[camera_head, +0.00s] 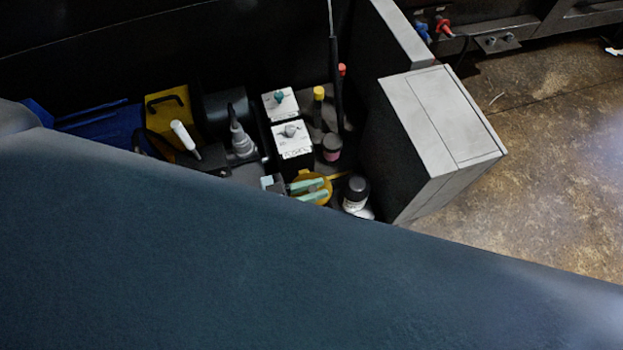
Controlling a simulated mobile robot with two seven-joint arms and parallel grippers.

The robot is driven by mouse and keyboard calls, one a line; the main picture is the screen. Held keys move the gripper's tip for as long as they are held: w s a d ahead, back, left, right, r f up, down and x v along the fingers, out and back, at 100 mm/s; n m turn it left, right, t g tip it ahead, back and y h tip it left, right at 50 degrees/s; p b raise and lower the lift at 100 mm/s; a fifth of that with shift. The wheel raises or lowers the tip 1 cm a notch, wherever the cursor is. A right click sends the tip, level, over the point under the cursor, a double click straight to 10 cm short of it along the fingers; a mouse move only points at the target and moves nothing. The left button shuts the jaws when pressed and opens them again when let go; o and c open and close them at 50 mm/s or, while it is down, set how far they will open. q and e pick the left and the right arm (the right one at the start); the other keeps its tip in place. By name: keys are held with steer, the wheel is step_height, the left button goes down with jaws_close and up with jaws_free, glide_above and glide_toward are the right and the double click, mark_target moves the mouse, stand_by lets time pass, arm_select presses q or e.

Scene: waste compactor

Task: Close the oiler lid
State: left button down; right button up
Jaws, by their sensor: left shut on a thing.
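My left gripper (322,188) shows small near the middle of the picture, with two pale green fingers pointing right. Its fingers lie across a round yellow piece (313,176), which appears to be the oiler lid, and are shut on it. A narrow yellow tab sticks out from this piece to the right. How far the lid is open cannot be told at this size. The oiler body below is hidden. My right gripper is not in view.
A dark bottle (356,189) with a white label stands just right of the gripper. White-topped boxes (292,139), a grey nozzle (241,142) and a yellow-capped post (318,98) stand behind. A grey box (440,125) is at the right. The picture's lower half is blocked.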

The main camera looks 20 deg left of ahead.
arm_select(q)
steer(key=shift+s+d+f+m+b, duration=0.1)
steer(key=shift+s+f+m+b, duration=0.1)
steer(key=shift+f+m, duration=0.3)
steer(key=shift+s+d+f+m+b, duration=0.15)
steer(key=shift+f+m, duration=0.15)
steer(key=shift+m, duration=0.3)
steer(key=shift+a, duration=0.1)
steer(key=c, duration=1.4)
jaws_free()
steer(key=shift+o, duration=0.2)
steer(key=v, duration=0.7)
steer(key=shift+s+a+b, duration=0.2)
steer(key=shift+a+b, duration=0.1)
